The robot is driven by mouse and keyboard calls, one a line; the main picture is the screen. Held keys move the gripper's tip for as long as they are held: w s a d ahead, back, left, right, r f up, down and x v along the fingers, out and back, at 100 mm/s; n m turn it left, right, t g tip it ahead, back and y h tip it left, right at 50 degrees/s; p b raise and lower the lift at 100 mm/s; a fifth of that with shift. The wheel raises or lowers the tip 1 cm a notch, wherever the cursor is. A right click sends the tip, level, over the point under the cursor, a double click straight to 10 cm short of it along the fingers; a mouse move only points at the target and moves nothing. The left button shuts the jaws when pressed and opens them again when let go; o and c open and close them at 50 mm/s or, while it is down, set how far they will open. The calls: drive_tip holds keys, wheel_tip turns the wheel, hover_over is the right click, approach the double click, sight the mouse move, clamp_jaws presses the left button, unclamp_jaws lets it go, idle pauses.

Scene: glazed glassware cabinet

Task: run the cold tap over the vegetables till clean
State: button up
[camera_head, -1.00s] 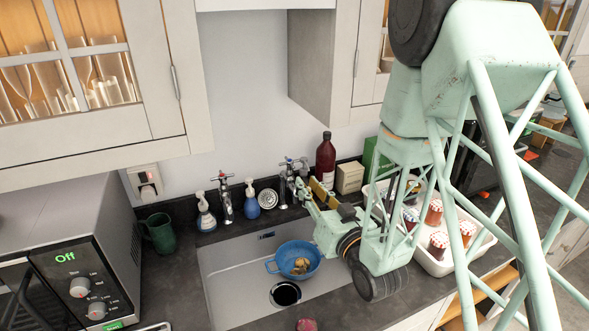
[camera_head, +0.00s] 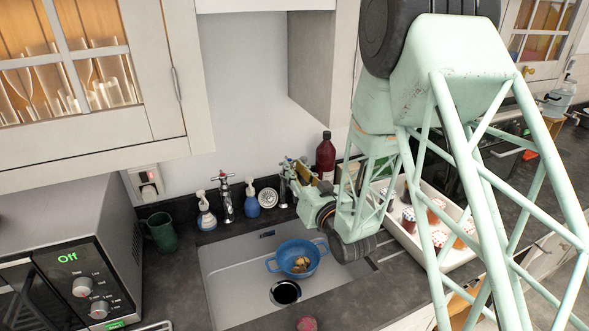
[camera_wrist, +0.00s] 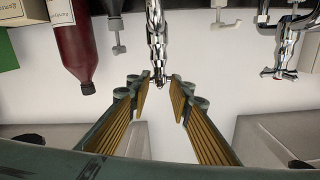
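A blue colander (camera_head: 297,261) with brownish-yellow vegetables (camera_head: 301,265) in it stands in the sink (camera_head: 240,300), beside the dark drain. Two chrome taps rise behind the sink, a left one (camera_head: 226,203) and a right one (camera_head: 283,188); I see no water running. My gripper (camera_wrist: 159,86) is open at the right tap. In the wrist view, which is upside down, this tap (camera_wrist: 156,42) shows centred beyond and between the parted fingers; contact cannot be told. The left tap (camera_wrist: 284,48) shows at the right there. In the head view my gripper (camera_head: 291,172) partly hides the right tap.
A red bottle (camera_head: 325,157) stands right of the right tap. Soap dispensers (camera_head: 252,198) stand by the left tap. A white tray (camera_head: 457,262) of jars lies to the right, partly behind my arm. A microwave (camera_head: 75,255) and green mug (camera_head: 161,232) are left.

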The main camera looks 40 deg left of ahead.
clamp_jaws()
drive_tip(key=shift+w+d+n+g+y+b, duration=0.1)
drive_tip(key=shift+w+n+g+y+b, duration=0.15)
drive_tip(key=shift+n+g+y+b, duration=0.45)
drive_tip(key=shift+w+d+n+g+y+b, duration=0.1)
drive_tip(key=shift+w+n+g+b, duration=0.3)
drive_tip(key=shift+g+b, duration=0.7)
drive_tip(key=shift+w+r+n+g+y+b, duration=0.15)
drive_tip(key=shift+n+g+b, duration=0.1)
drive_tip(key=shift+n+g, duration=0.35)
drive_tip(key=shift+w+f+n+g+y+b, duration=0.1)
drive_tip(key=shift+n+g+b, duration=0.25)
drive_tip(key=shift+g, duration=0.45)
drive_tip(key=shift+w+r+n+g+y+b, duration=0.1)
drive_tip(key=shift+n+g+y+b, duration=0.05)
drive_tip(key=shift+n+g, duration=0.5)
drive_tip(key=shift+s, duration=0.1)
unclamp_jaws()
drive_tip(key=shift+d, duration=0.15)
drive_tip(key=d, duration=1.1)
drive_tip(key=shift+s+d, duration=0.4)
